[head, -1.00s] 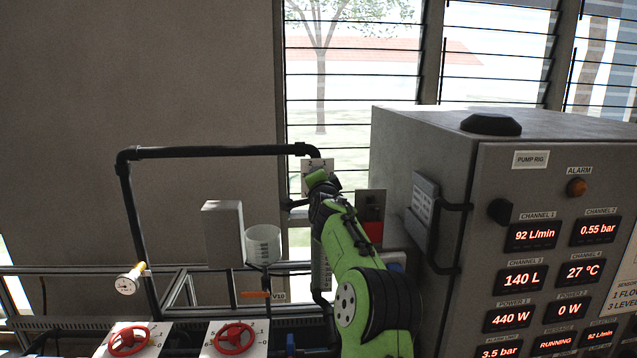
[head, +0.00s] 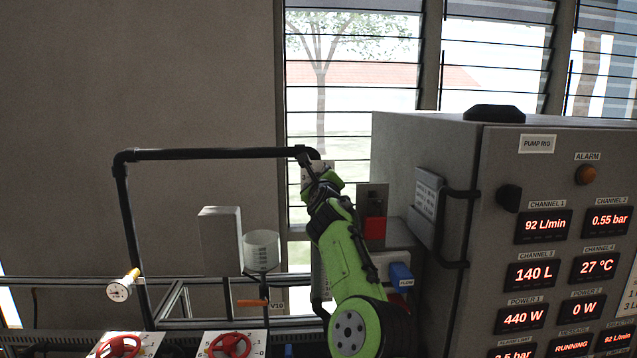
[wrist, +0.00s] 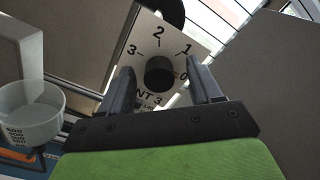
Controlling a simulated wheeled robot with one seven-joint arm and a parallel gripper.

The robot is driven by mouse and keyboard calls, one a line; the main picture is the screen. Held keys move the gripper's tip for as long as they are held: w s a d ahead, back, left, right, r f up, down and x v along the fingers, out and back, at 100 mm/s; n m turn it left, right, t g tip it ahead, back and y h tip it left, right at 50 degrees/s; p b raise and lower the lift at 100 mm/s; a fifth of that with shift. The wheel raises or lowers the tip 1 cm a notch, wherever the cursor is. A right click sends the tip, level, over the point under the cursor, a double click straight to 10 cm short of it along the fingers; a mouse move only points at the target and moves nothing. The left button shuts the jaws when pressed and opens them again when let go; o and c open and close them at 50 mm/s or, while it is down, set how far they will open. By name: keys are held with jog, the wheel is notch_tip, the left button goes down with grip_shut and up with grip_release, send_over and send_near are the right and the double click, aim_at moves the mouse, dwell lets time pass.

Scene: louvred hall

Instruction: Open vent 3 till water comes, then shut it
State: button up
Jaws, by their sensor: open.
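The vent 3 plate (wrist: 143,38) is white, with marks 0 to 3 around a round black knob (wrist: 160,73). No clear pointer shows on the knob. The plate also shows in part in the head view (head: 325,168), at the top of the black pipe, behind my arm. My gripper (wrist: 158,69) is open, with one finger on each side of the knob in the wrist view; I cannot tell if they touch it. A pale graduated cup (head: 261,248) hangs left of my arm and shows at the left of the wrist view (wrist: 28,110). I see no water.
The pump rig cabinet (head: 490,165) with lit readouts stands close on the right. A grey box (head: 220,240) is left of the cup. Black pipe (head: 210,154) runs overhead. Red handwheels (head: 230,345) are at the lower front. A blue FLOW part (head: 401,275) sits right of my arm.

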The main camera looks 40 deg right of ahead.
jog(key=b+v, duration=0.6)
jog(key=b, duration=0.1)
notch_tip(320, 180, up, 10)
jog(key=p, duration=0.8)
jog(key=shift+s+a, duration=0.2)
jog(key=shift+s, duration=0.05)
jog(key=shift+f, duration=0.15)
dwell(0.5)
